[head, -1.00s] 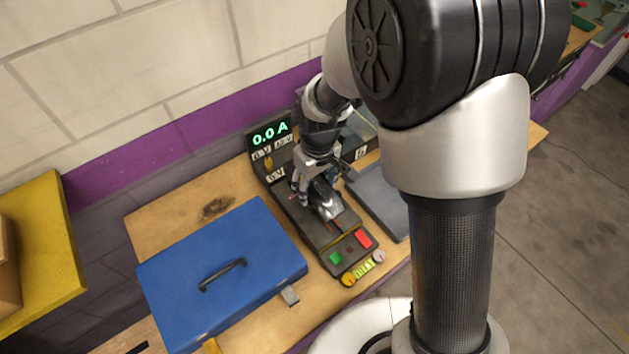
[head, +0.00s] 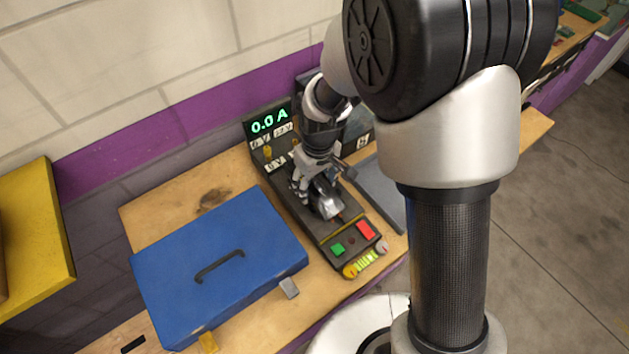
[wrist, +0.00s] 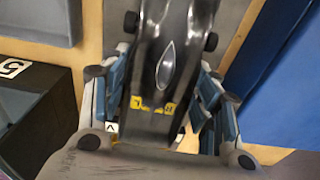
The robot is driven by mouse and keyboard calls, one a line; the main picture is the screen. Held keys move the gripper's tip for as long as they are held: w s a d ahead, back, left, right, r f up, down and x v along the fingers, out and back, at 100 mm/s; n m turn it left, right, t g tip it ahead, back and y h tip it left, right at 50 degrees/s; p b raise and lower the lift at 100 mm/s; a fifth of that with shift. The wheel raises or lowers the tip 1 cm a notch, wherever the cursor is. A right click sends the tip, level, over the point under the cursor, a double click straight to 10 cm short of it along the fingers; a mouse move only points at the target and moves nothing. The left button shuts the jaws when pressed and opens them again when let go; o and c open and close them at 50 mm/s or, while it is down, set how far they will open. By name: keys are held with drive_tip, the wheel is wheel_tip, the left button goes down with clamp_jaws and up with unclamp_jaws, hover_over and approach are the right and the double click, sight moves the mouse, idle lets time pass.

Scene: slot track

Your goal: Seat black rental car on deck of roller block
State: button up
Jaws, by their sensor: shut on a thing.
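The black car (wrist: 167,75) lies between the fingers of my gripper (wrist: 170,38) in the wrist view, with a yellow label across it. My gripper is shut on it from both sides. In the head view my gripper (head: 318,188) points down over the dark roller block (head: 345,225), and the car (head: 327,203) shows as a small glossy shape under it. The block has a panel reading 0.0 A at its back and green and red buttons at its front. The deck under the car is mostly hidden, so I cannot tell whether they touch.
A blue case (head: 215,265) with a black handle lies left of the block. A grey tray (head: 380,190) lies to its right. A yellow surface (head: 35,230) stands at far left. Bare wooden bench (head: 165,205) shows behind the case.

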drive_tip(key=shift+f+b, duration=0.45)
drive_tip(key=shift+f, duration=0.1)
idle(0.7)
drive_tip(key=o, duration=1.2)
drive_tip(key=shift+o, duration=0.2)
drive_tip(key=shift+r+p, duration=3.75)
drive_tip(key=shift+r, duration=1.3)
